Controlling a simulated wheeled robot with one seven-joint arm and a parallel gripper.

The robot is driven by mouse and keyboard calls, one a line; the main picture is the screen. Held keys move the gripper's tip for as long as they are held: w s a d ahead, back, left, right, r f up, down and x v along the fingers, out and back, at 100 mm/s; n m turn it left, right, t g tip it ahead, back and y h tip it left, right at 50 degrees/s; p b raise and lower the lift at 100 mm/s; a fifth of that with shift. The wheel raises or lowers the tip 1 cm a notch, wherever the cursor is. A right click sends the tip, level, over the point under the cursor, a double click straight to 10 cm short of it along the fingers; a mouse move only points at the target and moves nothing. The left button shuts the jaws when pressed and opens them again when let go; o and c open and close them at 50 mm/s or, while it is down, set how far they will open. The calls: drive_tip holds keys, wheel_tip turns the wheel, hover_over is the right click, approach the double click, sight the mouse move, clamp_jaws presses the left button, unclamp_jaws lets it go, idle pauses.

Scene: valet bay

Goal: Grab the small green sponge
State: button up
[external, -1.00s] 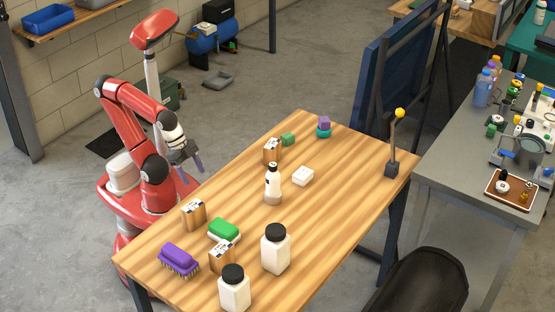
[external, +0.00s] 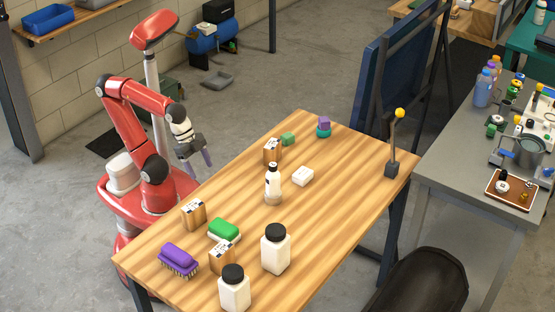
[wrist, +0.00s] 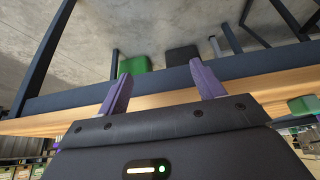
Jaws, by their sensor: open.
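The small green sponge (external: 288,139) is a little green block lying near the far left edge of the wooden table (external: 330,180) in the external view. A green block at the right edge of the wrist view (wrist: 303,105) looks like the same sponge. My gripper (external: 198,161) is off the table's left side, apart from the sponge and to its lower left. In the wrist view its two purple fingers (wrist: 161,72) are spread with nothing between them.
A larger green sponge or brush (external: 224,230), a purple brush (external: 178,259), tan boxes (external: 194,213) and white bottles (external: 275,250) stand nearer the front. A glue-like bottle (external: 272,182) and white block (external: 303,176) stand mid-table. The right half is mostly clear.

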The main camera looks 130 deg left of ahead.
drive_tip(key=shift+g+h, duration=0.3)
drive_tip(key=shift+g, duration=0.1)
drive_tip(key=w+a+r, duration=0.2)
drive_tip(key=w+a, duration=0.1)
drive_tip(key=w+a+r, duration=0.3)
drive_tip(key=a, duration=0.1)
drive_tip(key=w+a+r, duration=0.2)
drive_tip(key=w+a, duration=0.1)
drive_tip(key=shift+w+a+r+b, duration=0.3)
drive_tip(key=shift+w+a, duration=0.05)
drive_tip(key=shift+m, duration=0.6)
drive_tip(key=w+a, duration=0.1)
drive_tip(key=a, duration=0.2)
drive_tip(key=w+a+r, duration=0.1)
drive_tip(key=a, duration=0.1)
drive_tip(key=w+a+r, duration=0.1)
drive_tip(key=a, duration=0.2)
drive_tip(key=shift+w+a+r, duration=0.25)
drive_tip(key=shift+w+a, duration=0.1)
drive_tip(key=m, duration=0.1)
approach(288, 135)
drive_tip(key=x, duration=0.3)
drive_tip(key=b+x, duration=0.2)
drive_tip(key=x, duration=0.5)
drive_tip(key=shift+f, duration=0.1)
drive_tip(key=c, duration=1)
drive_tip(key=shift+c, duration=0.2)
